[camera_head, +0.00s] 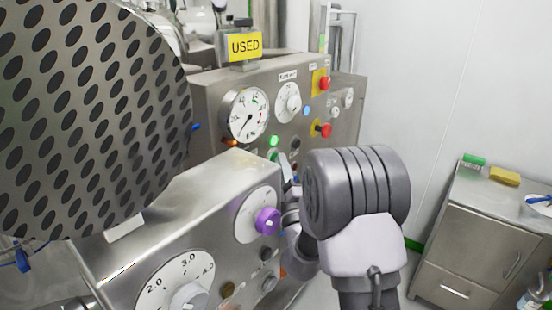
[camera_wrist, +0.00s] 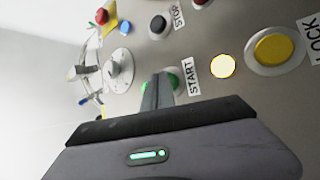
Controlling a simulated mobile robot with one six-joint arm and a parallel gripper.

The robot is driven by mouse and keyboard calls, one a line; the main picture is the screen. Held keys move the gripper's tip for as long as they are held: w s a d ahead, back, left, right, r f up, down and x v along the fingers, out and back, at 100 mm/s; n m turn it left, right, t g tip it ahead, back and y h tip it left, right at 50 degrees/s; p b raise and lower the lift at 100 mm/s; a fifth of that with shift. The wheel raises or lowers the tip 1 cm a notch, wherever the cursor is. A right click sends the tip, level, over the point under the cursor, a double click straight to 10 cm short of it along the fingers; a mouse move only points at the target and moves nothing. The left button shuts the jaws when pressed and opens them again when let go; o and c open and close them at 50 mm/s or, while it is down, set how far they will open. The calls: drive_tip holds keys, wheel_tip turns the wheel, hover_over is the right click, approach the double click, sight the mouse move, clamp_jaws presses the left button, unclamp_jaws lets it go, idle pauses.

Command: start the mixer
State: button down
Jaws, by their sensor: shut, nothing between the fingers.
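A mixer control panel (camera_wrist: 212,100) fills much of the wrist view. The green start button (camera_wrist: 174,81) is beside the START label (camera_wrist: 190,75). My gripper (camera_wrist: 159,78) is shut and empty, its fingertips in front of the green button and hiding part of it. I cannot tell whether they touch it. A glowing yellow lamp (camera_wrist: 223,66) is on the other side of the label. In the head view, my arm covers part of the panel (camera_head: 215,105) and the start button cannot be made out clearly.
A dark button (camera_wrist: 158,25) is by the STOP label. A large yellow button (camera_wrist: 273,48) is by the LOCK label. A yellow USED sign (camera_head: 245,46) tops the machine. A perforated drum (camera_head: 80,110) stands left; a steel cabinet (camera_head: 480,240) stands right.

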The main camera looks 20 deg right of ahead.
drive_tip(key=shift+s+d, duration=0.45)
drive_tip(key=shift+s, duration=0.25)
drive_tip(key=shift+s+d+b, duration=0.3)
drive_tip(key=shift+s+d, duration=0.4)
drive_tip(key=shift+s, duration=0.35)
drive_tip(key=shift+s+d+b, duration=0.3)
drive_tip(key=shift+s+d, duration=0.4)
drive_tip(key=shift+s, duration=0.35)
